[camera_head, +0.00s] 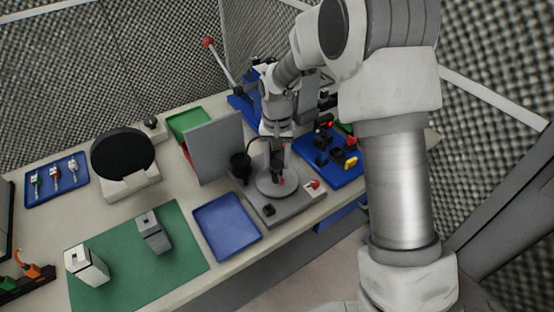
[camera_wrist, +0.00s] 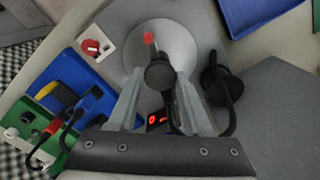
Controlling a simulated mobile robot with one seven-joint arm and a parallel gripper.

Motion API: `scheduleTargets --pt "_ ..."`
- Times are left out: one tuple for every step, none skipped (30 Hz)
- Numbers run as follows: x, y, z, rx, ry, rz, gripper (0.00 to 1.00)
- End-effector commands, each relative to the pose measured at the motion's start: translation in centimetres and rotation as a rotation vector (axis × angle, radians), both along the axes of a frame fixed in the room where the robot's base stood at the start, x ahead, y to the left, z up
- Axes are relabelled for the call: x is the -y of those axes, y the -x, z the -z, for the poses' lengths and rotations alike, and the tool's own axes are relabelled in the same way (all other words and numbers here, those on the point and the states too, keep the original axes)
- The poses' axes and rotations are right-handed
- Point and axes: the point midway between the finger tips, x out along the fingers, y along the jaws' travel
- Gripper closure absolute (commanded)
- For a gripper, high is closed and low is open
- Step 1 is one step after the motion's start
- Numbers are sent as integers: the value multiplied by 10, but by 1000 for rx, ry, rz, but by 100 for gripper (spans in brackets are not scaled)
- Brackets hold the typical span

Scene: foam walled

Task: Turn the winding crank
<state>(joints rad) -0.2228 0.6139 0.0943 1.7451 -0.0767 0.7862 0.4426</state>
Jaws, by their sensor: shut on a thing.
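The winding station is a grey base (camera_head: 285,212) on the bench with a round light-grey disc (camera_head: 266,187); the disc (camera_wrist: 187,45) also shows in the wrist view. My gripper (camera_head: 278,178) points down over the disc. In the wrist view my gripper (camera_wrist: 160,82) has its fingers closed around a black round-topped part (camera_wrist: 160,73), which looks like the crank's handle. A small red tip (camera_wrist: 149,38) shows just beyond it. The crank's arm is mostly hidden by the handle and fingers, so its angle is unclear.
A red knob on a white plate (camera_head: 314,185) sits at the base's right corner. A black part (camera_head: 240,164) and an upright grey panel (camera_head: 216,148) stand to the left. A blue tray (camera_head: 228,226) lies in front left; a blue board with small parts (camera_head: 312,160) lies right.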

Motion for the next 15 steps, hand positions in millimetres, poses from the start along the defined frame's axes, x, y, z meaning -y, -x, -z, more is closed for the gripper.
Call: scheduleTargets --pt "0 -1 0 1 -1 -24 100" --pt "0 0 0 1 -1 -38 100" --pt "0 0 0 1 -1 -58 100" --pt "0 -1 0 1 -1 -73 100" --pt "0 0 0 1 -1 -89 100" --pt "0 0 0 1 0 -108 100" --pt "0 0 -1 1 0 -125 100" --pt "0 0 -1 1 0 -139 100" --pt "0 0 -1 1 -1 -160 100" --pt "0 0 -1 1 -1 -174 100" --pt "0 0 -1 1 -1 -189 100" --pt "0 0 -1 1 -1 -209 100" --pt "0 0 -1 1 -1 -223 100" --pt "0 0 -1 1 -1 -238 100" --pt "0 0 -1 1 -1 -258 100"
